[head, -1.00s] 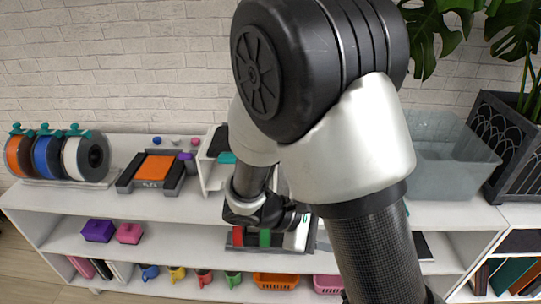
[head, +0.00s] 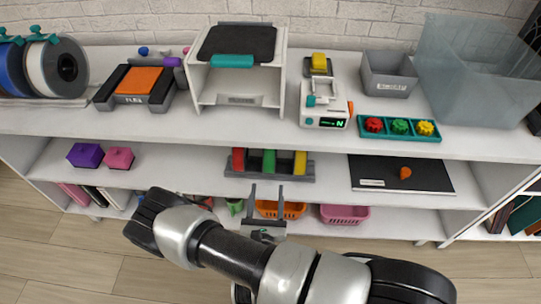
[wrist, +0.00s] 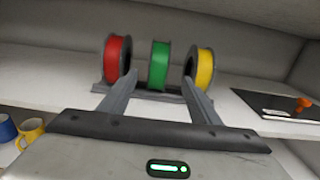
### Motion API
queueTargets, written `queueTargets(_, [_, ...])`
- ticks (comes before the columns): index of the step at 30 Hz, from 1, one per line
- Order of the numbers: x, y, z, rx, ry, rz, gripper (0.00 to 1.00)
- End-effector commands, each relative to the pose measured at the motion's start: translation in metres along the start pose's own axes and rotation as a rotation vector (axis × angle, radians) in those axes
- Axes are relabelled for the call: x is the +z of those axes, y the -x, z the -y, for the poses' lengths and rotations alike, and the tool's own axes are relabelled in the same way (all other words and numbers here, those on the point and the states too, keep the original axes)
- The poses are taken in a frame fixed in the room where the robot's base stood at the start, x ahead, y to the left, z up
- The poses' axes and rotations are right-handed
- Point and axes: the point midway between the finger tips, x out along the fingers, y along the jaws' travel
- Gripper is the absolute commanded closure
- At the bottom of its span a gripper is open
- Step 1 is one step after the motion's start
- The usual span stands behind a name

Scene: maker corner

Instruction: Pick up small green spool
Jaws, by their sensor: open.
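The small green spool (head: 269,162) stands upright in a dark grey holder (head: 240,174) on the middle shelf, between a red spool (head: 238,161) and a yellow spool (head: 300,163). In the wrist view the green spool (wrist: 159,65) is straight ahead, centred between the fingers, with the red spool (wrist: 117,60) at left and the yellow spool (wrist: 200,66) at right. My gripper (head: 267,189) is open and empty, in front of the shelf and short of the green spool. It also shows in the wrist view (wrist: 157,88).
The top shelf overhangs the spools; on it stand a white open-fronted box (head: 238,75) and a green tray of knobs (head: 400,128). A black board (head: 425,178) lies right of the holder. Orange (head: 281,209) and pink baskets (head: 344,214) sit on the bottom shelf.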

Motion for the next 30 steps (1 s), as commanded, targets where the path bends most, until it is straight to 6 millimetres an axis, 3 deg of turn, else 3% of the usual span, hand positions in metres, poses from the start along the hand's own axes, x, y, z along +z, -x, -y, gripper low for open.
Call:
queueTargets(6, [0.0,-0.05,0.001,-0.007,-0.004,0.005,0.43])
queueTargets(12, [0.001,-0.088,0.001,-0.006,-0.003,0.004,0.43])
queueTargets(23, [0.004,-0.114,0.0,-0.007,-0.002,0.003,0.43])
queueTargets(30, [0.009,-0.148,-0.001,-0.008,-0.002,0.004,0.43])
